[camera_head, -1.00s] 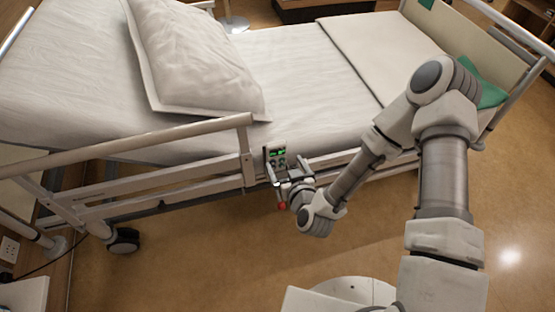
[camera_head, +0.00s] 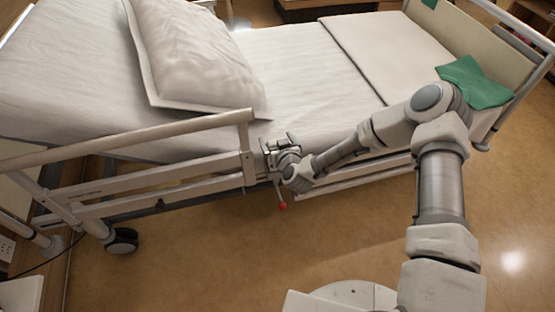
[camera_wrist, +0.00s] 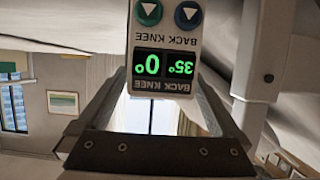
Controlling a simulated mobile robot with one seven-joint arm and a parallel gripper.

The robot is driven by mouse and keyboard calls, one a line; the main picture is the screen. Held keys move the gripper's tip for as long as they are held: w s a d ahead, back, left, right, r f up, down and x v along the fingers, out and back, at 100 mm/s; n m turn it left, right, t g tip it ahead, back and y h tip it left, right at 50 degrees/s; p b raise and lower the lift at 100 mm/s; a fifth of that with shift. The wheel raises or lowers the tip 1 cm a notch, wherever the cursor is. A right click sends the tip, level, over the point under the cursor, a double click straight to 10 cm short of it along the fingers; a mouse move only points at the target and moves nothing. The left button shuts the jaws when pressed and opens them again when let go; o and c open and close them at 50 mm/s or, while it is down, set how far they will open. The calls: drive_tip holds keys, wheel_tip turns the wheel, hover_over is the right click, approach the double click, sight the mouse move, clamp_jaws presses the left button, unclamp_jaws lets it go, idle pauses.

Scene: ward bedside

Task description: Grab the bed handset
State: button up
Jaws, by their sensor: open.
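The bed handset (camera_wrist: 168,38) is a pale panel with a dark display showing green digits, 0° and 35°, and round green and blue buttons. It appears upside down at the top centre of the wrist view, and its far end is cut off. My gripper (camera_head: 278,146) is open at the bed's side rail, in front of the handset, which it largely hides in the head view. In the wrist view its two fingers (camera_wrist: 165,84) reach up toward the handset, one towards each side. I cannot tell whether they touch it.
The bed rail (camera_head: 150,182) runs left of my gripper, close beside it. A white pillow (camera_head: 195,55) lies on the mattress, and a green cloth (camera_head: 474,82) lies at the bed's right end. A red knob (camera_head: 283,206) hangs below my gripper. The floor in front is clear.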

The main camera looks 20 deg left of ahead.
drive_tip(key=shift+w+a+f, duration=0.25)
drive_tip(key=shift+w+a, duration=0.1)
drive_tip(key=shift+w, duration=0.15)
clamp_jaws()
